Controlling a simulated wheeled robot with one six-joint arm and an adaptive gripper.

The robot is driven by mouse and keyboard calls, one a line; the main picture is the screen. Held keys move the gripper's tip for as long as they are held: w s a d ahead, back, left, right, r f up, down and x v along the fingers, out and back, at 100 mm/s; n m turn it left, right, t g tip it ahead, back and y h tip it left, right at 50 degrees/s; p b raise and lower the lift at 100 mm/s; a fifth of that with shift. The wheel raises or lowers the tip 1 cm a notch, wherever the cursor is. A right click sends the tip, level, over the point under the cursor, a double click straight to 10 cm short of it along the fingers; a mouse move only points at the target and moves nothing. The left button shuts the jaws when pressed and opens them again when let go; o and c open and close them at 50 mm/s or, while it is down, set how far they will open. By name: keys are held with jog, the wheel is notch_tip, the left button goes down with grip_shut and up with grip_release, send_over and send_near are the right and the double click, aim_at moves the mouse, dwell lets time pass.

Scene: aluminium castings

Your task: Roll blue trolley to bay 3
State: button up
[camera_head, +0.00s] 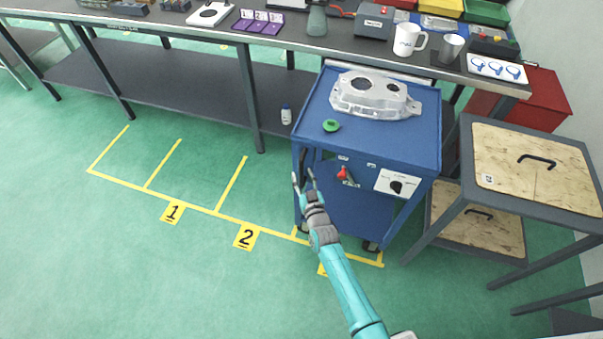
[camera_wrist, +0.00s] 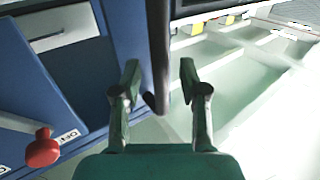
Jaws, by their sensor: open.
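The blue trolley (camera_head: 365,219) stands on the green floor in front of the bench, over yellow floor lines, with a silver casting (camera_head: 374,95) on its top. My gripper (camera_head: 304,179) is at its left front edge. In the wrist view, my open gripper (camera_wrist: 158,85) has a dark upright handle bar (camera_wrist: 159,45) between its fingers in the picture; I cannot tell if they touch it. A red lever (camera_head: 343,173) is on the trolley's front; its red knob (camera_wrist: 42,149) shows in the wrist view. My arm mostly hides a third yellow bay marker (camera_head: 322,268).
Bays marked 1 (camera_head: 173,212) and 2 (camera_head: 246,237) are empty. A grey stand with wooden panels (camera_head: 530,163) is close on the right. The bench (camera_head: 200,45) runs behind.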

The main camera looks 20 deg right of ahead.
jog(key=s, duration=1)
jog(key=shift+a, duration=0.2)
jog(key=shift+s, duration=0.1)
jog(key=s+r+g, duration=0.1)
jog(key=s+r, duration=0.1)
jog(key=s, duration=1.1)
jog(key=s+r+g, duration=0.1)
jog(key=s+r, duration=0.1)
jog(key=s, duration=1)
jog(key=s+r+g, duration=0.1)
jog(key=s+r, duration=1.5)
jog(key=shift+s+d+n+y, duration=0.2)
jog(key=shift+s+n+y, duration=0.1)
